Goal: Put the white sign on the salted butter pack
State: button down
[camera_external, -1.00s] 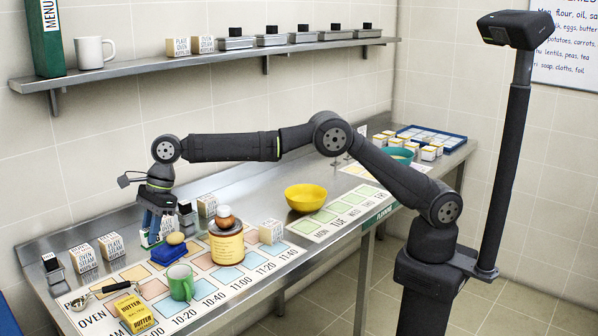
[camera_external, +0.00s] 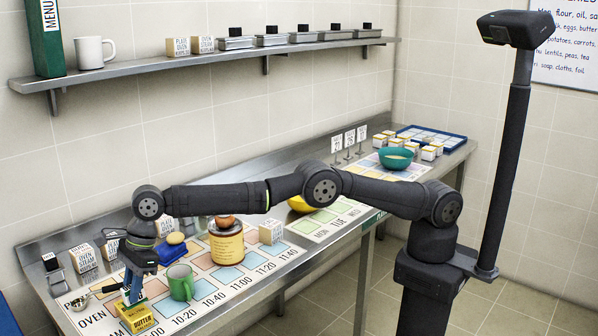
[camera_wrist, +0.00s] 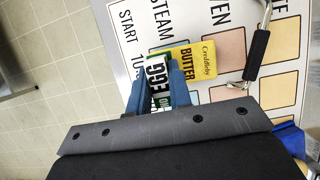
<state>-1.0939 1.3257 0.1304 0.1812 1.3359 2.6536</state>
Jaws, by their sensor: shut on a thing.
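My gripper (camera_external: 131,288) is shut on a small white sign (camera_wrist: 154,72) with dark lettering and green parts; it also shows in the wrist view (camera_wrist: 158,86). The fingers cover part of the sign, and the external view hardly shows it. A yellow butter pack (camera_external: 139,319) with dark "BUTTER" lettering lies at the front left of the counter. In the wrist view the pack (camera_wrist: 199,60) is just beyond the fingertips, beside the sign. My gripper is over the pack's back edge. I cannot tell whether the sign touches the pack. The word "salted" is not readable.
A black-handled metal scoop (camera_external: 107,289) lies just left of the pack. A green mug (camera_external: 180,283) stands to its right. White printed blocks (camera_external: 83,258) line the back left.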

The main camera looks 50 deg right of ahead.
jog(key=shift+f, duration=1.6)
jog(key=shift+f, duration=0.15)
jog(key=c, duration=1.3)
grip_release()
jog(key=v, duration=1.2)
jog(key=x, duration=1.1)
jog(key=shift+a+f, duration=0.15)
jog(key=shift+f, duration=0.15)
jog(key=shift+r, duration=0.85)
